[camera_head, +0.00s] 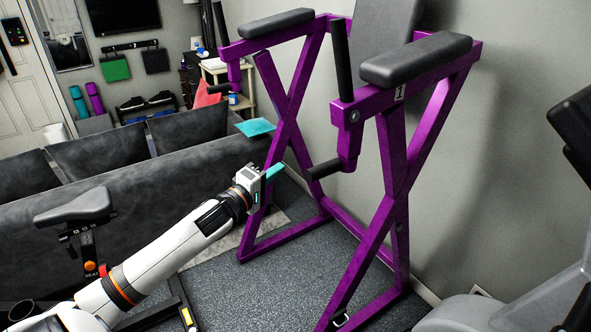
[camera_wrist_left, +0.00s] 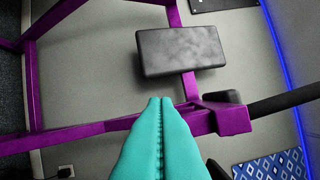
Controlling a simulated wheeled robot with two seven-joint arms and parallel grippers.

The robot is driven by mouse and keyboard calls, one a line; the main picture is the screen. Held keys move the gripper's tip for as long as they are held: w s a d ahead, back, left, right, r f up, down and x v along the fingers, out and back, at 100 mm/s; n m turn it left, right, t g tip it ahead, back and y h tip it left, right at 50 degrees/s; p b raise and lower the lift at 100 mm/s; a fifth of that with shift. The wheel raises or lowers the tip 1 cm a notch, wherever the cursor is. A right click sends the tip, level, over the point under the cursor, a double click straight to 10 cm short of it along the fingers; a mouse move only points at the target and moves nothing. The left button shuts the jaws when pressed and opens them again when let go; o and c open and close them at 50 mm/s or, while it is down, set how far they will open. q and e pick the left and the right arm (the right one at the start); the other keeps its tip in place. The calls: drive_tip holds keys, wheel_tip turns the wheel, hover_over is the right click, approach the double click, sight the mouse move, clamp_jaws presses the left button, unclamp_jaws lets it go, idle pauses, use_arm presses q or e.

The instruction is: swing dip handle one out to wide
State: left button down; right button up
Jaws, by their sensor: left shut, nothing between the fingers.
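The purple dip station (camera_head: 392,150) stands against the grey wall with black arm pads. A small white mark like a "1" (camera_head: 400,92) shows on its right arm. Below that arm a short black dip handle (camera_head: 328,169) sticks out to the left from a purple bracket. A second dip handle (camera_head: 219,88) hangs under the left arm. My left gripper (camera_head: 275,172) has teal fingers, is shut and empty, and is left of the nearer handle, apart from it. In the left wrist view the shut fingers (camera_wrist_left: 160,104) point toward a purple bar, with a purple bracket (camera_wrist_left: 229,118) to their right. My right gripper is not seen.
Dark sofas (camera_head: 140,165) stand to the left, and a bike-like seat (camera_head: 75,207) is near my left arm. Grey equipment (camera_head: 540,300) fills the lower right. A small shelf (camera_head: 240,85) stands behind the station. Dark floor (camera_head: 250,285) is open before the station.

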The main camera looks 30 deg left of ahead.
sight(324, 170)
use_arm(q)
drive_tip(key=w+d, duration=0.1)
drive_tip(key=w+d+p, duration=0.2)
drive_tip(key=d, duration=0.1)
drive_tip(key=shift+w+f, duration=0.1)
drive_tip(key=shift+f, duration=0.15)
idle(0.3)
